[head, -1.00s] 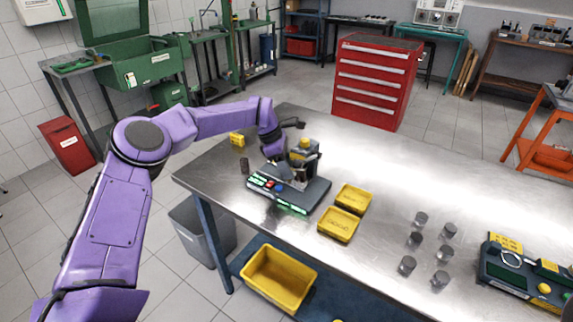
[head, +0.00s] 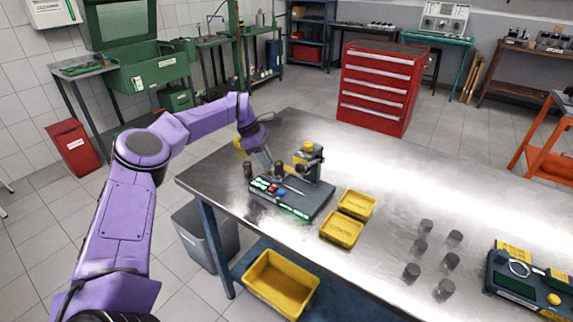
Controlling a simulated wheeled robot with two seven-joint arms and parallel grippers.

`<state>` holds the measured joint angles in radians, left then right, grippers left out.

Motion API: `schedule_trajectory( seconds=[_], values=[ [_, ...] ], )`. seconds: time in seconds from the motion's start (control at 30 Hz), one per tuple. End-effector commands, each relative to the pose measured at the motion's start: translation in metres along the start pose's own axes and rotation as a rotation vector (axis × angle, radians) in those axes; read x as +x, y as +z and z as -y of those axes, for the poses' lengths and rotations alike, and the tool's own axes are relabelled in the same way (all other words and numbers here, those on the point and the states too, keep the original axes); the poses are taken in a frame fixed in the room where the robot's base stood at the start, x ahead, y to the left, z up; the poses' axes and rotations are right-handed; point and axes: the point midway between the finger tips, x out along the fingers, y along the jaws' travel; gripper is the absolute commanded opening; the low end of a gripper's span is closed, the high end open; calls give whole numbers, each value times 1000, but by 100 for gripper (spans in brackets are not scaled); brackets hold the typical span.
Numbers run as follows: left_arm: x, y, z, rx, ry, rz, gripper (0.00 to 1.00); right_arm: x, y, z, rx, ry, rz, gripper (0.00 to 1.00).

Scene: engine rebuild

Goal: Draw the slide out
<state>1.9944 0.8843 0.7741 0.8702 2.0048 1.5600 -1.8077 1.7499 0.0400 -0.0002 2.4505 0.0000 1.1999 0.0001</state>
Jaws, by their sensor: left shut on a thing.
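A dark grey bench device (head: 308,203) with a lit green display and red and blue buttons stands on the steel table. Its upright head (head: 307,162) has a yellow top. My left gripper (head: 268,166) is at the device's left rear, apart from the head. It is shut on a part that looks like the slide, mostly hidden by the fingers. A dark cylinder (head: 279,169) stands right beside the fingertips. A thin metal rod (head: 294,190) shows on the device's top. My right gripper is out of view.
Another dark cylinder (head: 248,170) stands left of the device. Two yellow trays (head: 342,229) lie to its right, then several grey cylinders (head: 426,227) and a second device (head: 525,285). The steel table (head: 390,185) is clear behind the trays.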

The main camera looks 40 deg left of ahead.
Motion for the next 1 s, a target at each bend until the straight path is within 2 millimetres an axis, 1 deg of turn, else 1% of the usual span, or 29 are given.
schedule_trajectory(
  seconds=[0.03, 0.23, 0.27, 0.3, 0.33, 0.57, 0.67, 0.77, 0.9, 1.0],
  values=[
    [-3, -2, -1, -3, 8, 0, 0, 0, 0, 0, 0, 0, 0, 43],
    [-4, -4, -2, -5, 11, -2, 0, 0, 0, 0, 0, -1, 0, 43],
    [-5, -4, -2, -5, 12, -2, 24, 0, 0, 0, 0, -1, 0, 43],
    [-5, -4, -2, -5, 12, -2, 37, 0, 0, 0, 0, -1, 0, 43],
    [-4, -4, -2, -5, 11, -2, 43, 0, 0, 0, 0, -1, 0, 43],
    [-2, -1, -2, -1, 7, -1, 43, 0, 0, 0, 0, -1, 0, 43],
    [-6, -1, -2, -1, 8, -1, 43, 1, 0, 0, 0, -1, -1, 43],
    [-21, -1, -2, 0, 11, 0, 43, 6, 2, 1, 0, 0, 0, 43],
    [-56, -3, -2, -3, 13, 1, 43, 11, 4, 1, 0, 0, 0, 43],
    [-80, -3, -2, -4, 12, 0, 43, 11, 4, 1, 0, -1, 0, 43]
  ],
)
